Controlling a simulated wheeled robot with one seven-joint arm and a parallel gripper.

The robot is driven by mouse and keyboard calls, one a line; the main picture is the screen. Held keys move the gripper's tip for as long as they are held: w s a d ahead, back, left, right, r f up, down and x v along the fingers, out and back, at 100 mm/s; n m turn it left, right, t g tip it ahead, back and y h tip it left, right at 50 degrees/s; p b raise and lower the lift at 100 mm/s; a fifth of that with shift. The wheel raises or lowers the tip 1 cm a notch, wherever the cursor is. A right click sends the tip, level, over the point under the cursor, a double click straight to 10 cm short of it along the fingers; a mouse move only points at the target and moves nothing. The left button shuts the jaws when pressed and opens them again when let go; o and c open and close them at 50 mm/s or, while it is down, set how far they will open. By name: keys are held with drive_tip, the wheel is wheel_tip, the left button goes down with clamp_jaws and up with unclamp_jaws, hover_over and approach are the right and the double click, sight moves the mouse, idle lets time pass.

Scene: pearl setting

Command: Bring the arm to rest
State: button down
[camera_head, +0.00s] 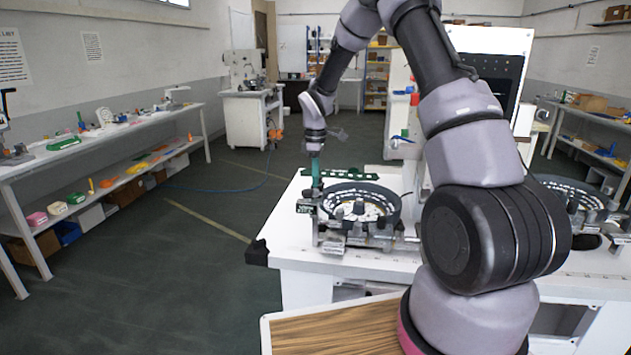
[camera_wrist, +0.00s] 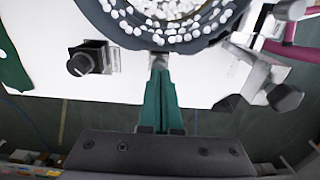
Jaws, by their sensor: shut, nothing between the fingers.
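My gripper (camera_head: 317,186) points straight down at the left side of the round dark bowl (camera_head: 391,213) on the white table (camera_head: 285,240). Its green fingers are together and hold nothing. In the wrist view the shut fingers of my gripper (camera_wrist: 159,64) reach up to the near rim of the bowl (camera_wrist: 108,32), which holds many small white pieces (camera_wrist: 172,20). I cannot tell whether the tips touch the rim. My arm is bent up and over, reaching forward from the right of the head view.
A green perforated bar (camera_head: 345,174) stands behind the bowl. Metal fixtures (camera_head: 333,244) with dark knobs are in front of it. A second round bowl (camera_head: 575,194) is at the right. A shelf bench (camera_head: 100,140) runs along the left wall. The floor (camera_head: 200,245) between is clear.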

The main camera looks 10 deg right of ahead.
drive_tip(key=s+d+r+m+t, duration=0.1)
drive_tip(key=s+r+m, duration=0.1)
drive_tip(key=r, duration=0.7)
drive_tip(key=s+d+r+m, duration=0.1)
drive_tip(key=s+r, duration=0.2)
drive_tip(key=r, duration=0.6)
drive_tip(key=s+d+r+m+t, duration=0.1)
drive_tip(key=s+r+m, duration=0.3)
drive_tip(key=s, duration=0.5)
drive_tip(key=s+d+r+m+t+y, duration=0.1)
drive_tip(key=s+r+m+t, duration=0.2)
drive_tip(key=s, duration=0.6)
drive_tip(key=s+d+r+m+t+y, duration=0.1)
drive_tip(key=s+r+m+t, duration=0.1)
drive_tip(key=s+r+m, duration=0.3)
drive_tip(key=s+m, duration=0.2)
drive_tip(key=s, duration=0.2)
drive_tip(key=shift+s+d+m, duration=0.25)
drive_tip(key=shift+s+m, duration=0.05)
drive_tip(key=shift+s, duration=0.05)
drive_tip(key=c, duration=1.5)
unclamp_jaws()
drive_tip(key=shift+c, duration=0.2)
